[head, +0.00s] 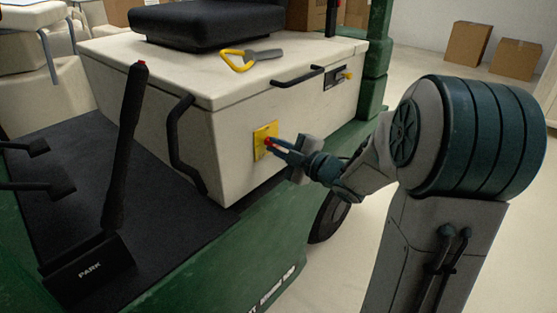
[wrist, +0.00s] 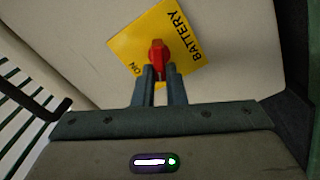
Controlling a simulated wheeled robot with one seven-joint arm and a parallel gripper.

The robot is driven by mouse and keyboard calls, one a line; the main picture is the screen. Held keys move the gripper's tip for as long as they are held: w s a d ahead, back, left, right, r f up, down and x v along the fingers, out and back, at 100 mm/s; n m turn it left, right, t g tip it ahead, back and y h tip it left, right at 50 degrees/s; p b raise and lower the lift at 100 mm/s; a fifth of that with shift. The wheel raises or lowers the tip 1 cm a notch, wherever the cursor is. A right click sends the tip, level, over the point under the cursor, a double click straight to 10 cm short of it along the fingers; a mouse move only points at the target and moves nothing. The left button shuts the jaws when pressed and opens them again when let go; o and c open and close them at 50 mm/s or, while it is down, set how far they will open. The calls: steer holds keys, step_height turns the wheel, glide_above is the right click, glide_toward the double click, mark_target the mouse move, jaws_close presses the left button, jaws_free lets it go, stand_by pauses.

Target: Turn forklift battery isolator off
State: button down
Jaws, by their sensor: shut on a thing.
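The battery isolator is a red knob (wrist: 158,55) on a yellow plate (wrist: 185,32) marked BATTERY, with ON readable at one corner in the wrist view. The plate also shows on the cream side panel of the forklift in the head view (head: 262,133). My gripper (head: 269,143) reaches it from the right. In the wrist view its two fingers (wrist: 158,73) are closed around the lower part of the red knob. The plate looks tilted in the wrist view. The fingers hide the lower middle of the plate, including part of its markings.
A black handle (head: 180,145) stands out left of the plate. A lever with a red tip (head: 125,140) stands on the floor plate. Cardboard boxes (head: 467,44) stand on the floor behind.

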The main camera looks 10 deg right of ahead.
steer(key=n+b, duration=0.2)
steer(key=f+n+b, duration=0.1)
steer(key=n+b, duration=0.1)
steer(key=b, duration=0.1)
steer(key=shift+a, duration=0.1)
steer(key=shift+n+b, duration=0.6)
steer(key=shift+b, duration=0.3)
steer(key=shift+r+n, duration=0.15)
steer(key=shift+n, duration=0.15)
steer(key=c, duration=1.5)
jaws_free()
steer(key=p+v, duration=0.3)
steer(key=v, duration=1.1)
steer(key=shift+r, duration=0.15)
